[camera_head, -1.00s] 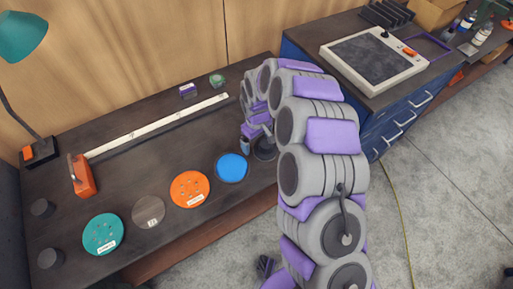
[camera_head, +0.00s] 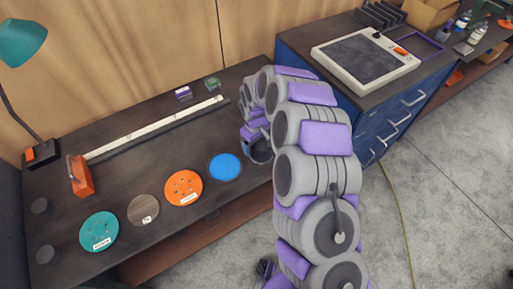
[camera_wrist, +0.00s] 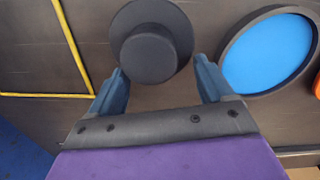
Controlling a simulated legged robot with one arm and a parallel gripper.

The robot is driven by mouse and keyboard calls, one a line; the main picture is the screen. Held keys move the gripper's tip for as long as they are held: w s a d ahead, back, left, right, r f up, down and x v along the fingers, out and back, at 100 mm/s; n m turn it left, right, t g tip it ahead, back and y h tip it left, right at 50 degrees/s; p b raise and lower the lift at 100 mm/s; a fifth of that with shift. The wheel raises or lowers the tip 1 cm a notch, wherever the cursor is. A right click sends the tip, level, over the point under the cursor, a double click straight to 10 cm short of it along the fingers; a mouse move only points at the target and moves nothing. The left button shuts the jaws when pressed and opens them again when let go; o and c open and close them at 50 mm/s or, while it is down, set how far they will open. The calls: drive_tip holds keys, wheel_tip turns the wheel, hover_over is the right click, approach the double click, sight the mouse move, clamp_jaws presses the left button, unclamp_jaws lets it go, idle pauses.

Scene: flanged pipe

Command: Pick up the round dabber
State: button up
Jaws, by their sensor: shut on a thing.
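The round dabber (camera_wrist: 150,45) is a dark grey round pad with a smaller round knob on it. In the wrist view it sits at the top centre, at the tips of my gripper (camera_wrist: 160,68). The two blue-grey fingers are spread to the dabber's width, shut on it. In the head view my gripper (camera_head: 257,150) is low at the right end of the dark workbench (camera_head: 130,170). There the arm and fingers hide most of the dabber, and its height over the bench is unclear.
A blue disc (camera_head: 225,167) with a dark rim lies just left of my gripper. Orange (camera_head: 184,188), brown (camera_head: 143,209) and teal (camera_head: 99,232) discs continue the row. A long white rule (camera_head: 150,130) lies behind. A blue drawer cabinet (camera_head: 390,125) stands right.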

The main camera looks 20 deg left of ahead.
drive_tip(key=shift+s+d+f+g, duration=0.3)
drive_tip(key=shift+s+d+f, duration=0.3)
drive_tip(key=shift+f, duration=0.25)
drive_tip(key=shift+r, duration=0.35)
drive_tip(key=r, duration=0.1)
drive_tip(key=w+r+p, duration=0.1)
drive_tip(key=r, duration=0.1)
drive_tip(key=shift+r, duration=0.1)
clamp_jaws()
drive_tip(key=s+a, duration=0.1)
drive_tip(key=s, duration=0.3)
drive_tip(key=s+a+r+p, duration=0.1)
drive_tip(key=s, duration=0.4)
drive_tip(key=s+a+r, duration=0.1)
drive_tip(key=s, duration=0.4)
drive_tip(key=shift+a+p, duration=0.25)
drive_tip(key=shift+p, duration=0.15)
drive_tip(key=shift+s, duration=0.65)
drive_tip(key=shift+a, duration=0.1)
drive_tip(key=o, duration=0.6)
unclamp_jaws()
